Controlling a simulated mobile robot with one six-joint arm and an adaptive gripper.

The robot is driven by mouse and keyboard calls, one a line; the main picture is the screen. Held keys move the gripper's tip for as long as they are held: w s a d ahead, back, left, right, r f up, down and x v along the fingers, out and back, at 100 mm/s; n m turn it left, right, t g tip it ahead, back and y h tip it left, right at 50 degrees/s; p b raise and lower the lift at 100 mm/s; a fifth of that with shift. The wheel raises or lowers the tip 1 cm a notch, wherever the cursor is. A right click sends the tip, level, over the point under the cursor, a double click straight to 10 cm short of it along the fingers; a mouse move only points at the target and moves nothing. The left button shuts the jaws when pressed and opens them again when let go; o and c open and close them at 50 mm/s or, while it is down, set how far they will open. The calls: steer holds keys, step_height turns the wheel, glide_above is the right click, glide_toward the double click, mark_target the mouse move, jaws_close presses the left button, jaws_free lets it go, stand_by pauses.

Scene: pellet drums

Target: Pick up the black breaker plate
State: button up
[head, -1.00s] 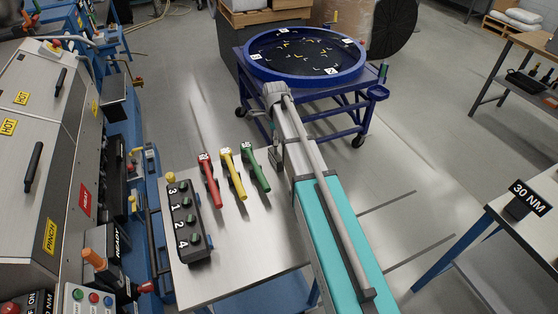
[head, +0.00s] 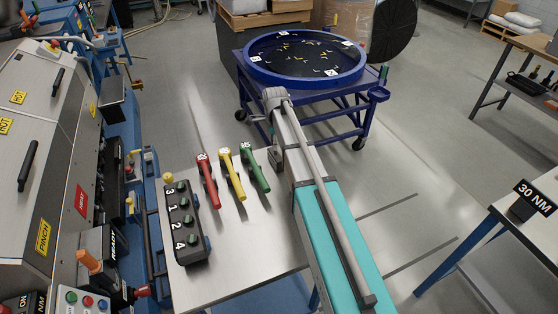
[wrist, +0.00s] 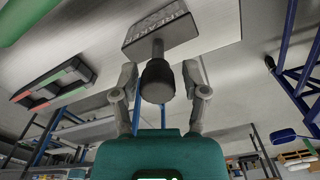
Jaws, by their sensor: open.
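In the wrist view a dark slab (wrist: 160,28) with pale lettering has a stem and a thick black knob (wrist: 157,82). My gripper (wrist: 162,86) is open, with one finger on each side of the knob. I see no firm grip on it, and light contact cannot be told. In the head view my arm covers the area beneath it, and the slab cannot be made out there.
A steel table carries a black numbered box (head: 184,222) and red (head: 208,182), yellow (head: 231,175) and green (head: 254,172) handles, left of my arm. A blue-rimmed round tray (head: 262,74) stands on a cart behind. A grey machine (head: 50,140) is at left; a 30 NM block (head: 535,198) at right.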

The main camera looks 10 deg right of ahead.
mark_target(276, 152)
steer(key=shift+f+b, duration=1.1)
steer(key=shift+f, duration=0.3)
jaws_close()
